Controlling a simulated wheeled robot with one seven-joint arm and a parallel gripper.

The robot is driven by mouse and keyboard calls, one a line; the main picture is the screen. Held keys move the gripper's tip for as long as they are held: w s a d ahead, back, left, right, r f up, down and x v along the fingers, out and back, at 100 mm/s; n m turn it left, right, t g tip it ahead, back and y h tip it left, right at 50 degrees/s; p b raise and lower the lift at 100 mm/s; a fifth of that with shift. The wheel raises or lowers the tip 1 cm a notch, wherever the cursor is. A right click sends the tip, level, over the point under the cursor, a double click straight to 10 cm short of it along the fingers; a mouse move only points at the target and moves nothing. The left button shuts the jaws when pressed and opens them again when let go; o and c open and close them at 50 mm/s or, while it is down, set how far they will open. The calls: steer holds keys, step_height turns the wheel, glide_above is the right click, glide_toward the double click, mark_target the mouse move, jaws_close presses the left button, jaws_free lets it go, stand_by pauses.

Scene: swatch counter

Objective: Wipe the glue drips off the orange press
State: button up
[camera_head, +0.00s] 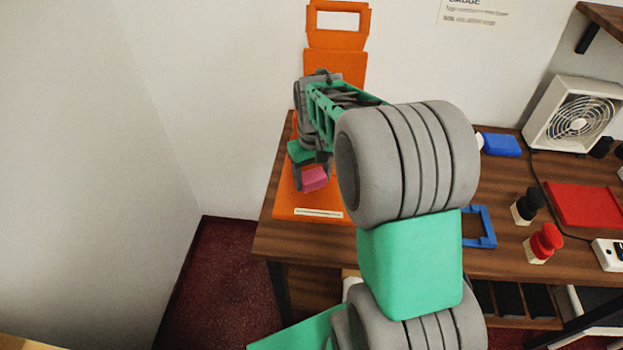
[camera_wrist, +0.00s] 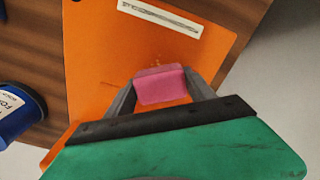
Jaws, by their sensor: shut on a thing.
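The orange press (camera_head: 315,207) stands on the left end of the wooden counter, with its upright back and handle frame (camera_head: 337,42) against the wall. Its flat orange base also shows in the wrist view (camera_wrist: 95,60). My gripper (camera_head: 312,178) is over the base, shut on a pink block-like pad (camera_wrist: 160,85). The pad also shows in the head view (camera_head: 315,180). I cannot tell whether the pad touches the base. My arm hides part of the press.
A pale labelled strip (camera_wrist: 160,18) lies on the base's front edge. A blue labelled container (camera_wrist: 18,112) stands beside the press. To the right are a blue frame (camera_head: 488,238), black and red knobbed stamps (camera_head: 543,243), a red pad (camera_head: 585,205) and a white fan (camera_head: 577,118).

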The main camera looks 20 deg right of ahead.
steer(key=shift+s+d, duration=0.35)
steer(key=shift+d, duration=0.2)
steer(key=shift+s+d+f, duration=0.1)
steer(key=shift+s+f, duration=0.05)
steer(key=shift+f, duration=0.2)
steer(key=shift+w+a+f, duration=0.1)
steer(key=shift+w+a, duration=0.1)
steer(key=shift+a, duration=0.3)
steer(key=shift+w+a+f, duration=0.1)
steer(key=shift+w+a, duration=0.1)
steer(key=shift+a, duration=0.25)
steer(key=shift+w+a+r, duration=0.15)
steer(key=shift+w+a, duration=0.1)
steer(key=shift+a, duration=0.2)
steer(key=shift+r, duration=0.15)
steer(key=shift+d, duration=0.3)
steer(key=shift+s+d+p, duration=0.15)
steer(key=shift+s+p, duration=0.1)
steer(key=shift+p, duration=0.1)
steer(key=shift+s+d, duration=0.25)
steer(key=shift+d, duration=0.25)
steer(key=shift+s+d, duration=0.25)
steer(key=shift+d, duration=0.2)
